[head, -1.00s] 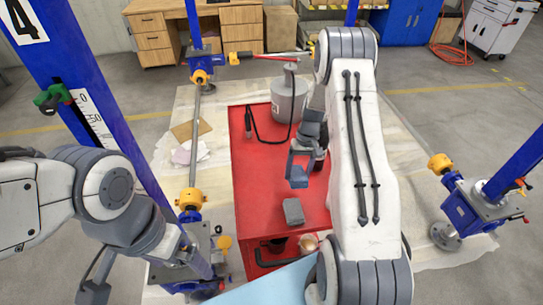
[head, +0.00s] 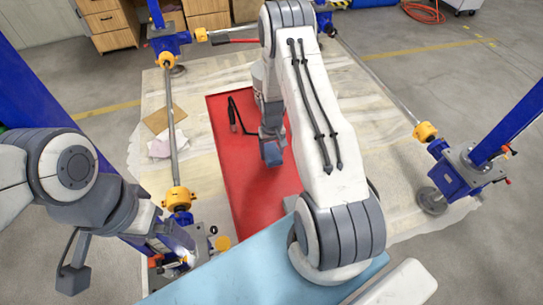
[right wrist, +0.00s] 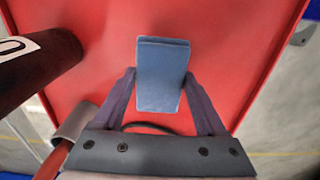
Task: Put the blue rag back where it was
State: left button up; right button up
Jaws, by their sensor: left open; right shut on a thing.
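The blue rag (right wrist: 162,75) looks like a small folded block in the right wrist view. It is between the two fingers of my right gripper (right wrist: 160,95), which is shut on it. In the head view, my right gripper (head: 271,140) holds the rag (head: 272,154) over the red top (head: 262,190). I cannot tell whether the rag touches the surface. My left gripper (head: 180,243) is open at the lower left, beside a blue jack post; its fingertips are hard to make out.
A black cylinder (right wrist: 35,65) stands close on the left in the right wrist view. Yellow-collared jacks (head: 455,180) and a rod (head: 171,120) surround the red top. My right arm hides much of its right side.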

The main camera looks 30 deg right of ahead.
aim_at(272, 158)
jog(key=shift+s+f+p, duration=0.15)
jog(key=shift+f+p, duration=0.25)
jog(key=shift+f, duration=1.5)
jog(key=o, duration=1.1)
jog(key=shift+o, duration=0.2)
notch_tip(272, 158, up, 11)
jog(key=b, duration=0.3)
jog(key=shift+r, duration=0.55)
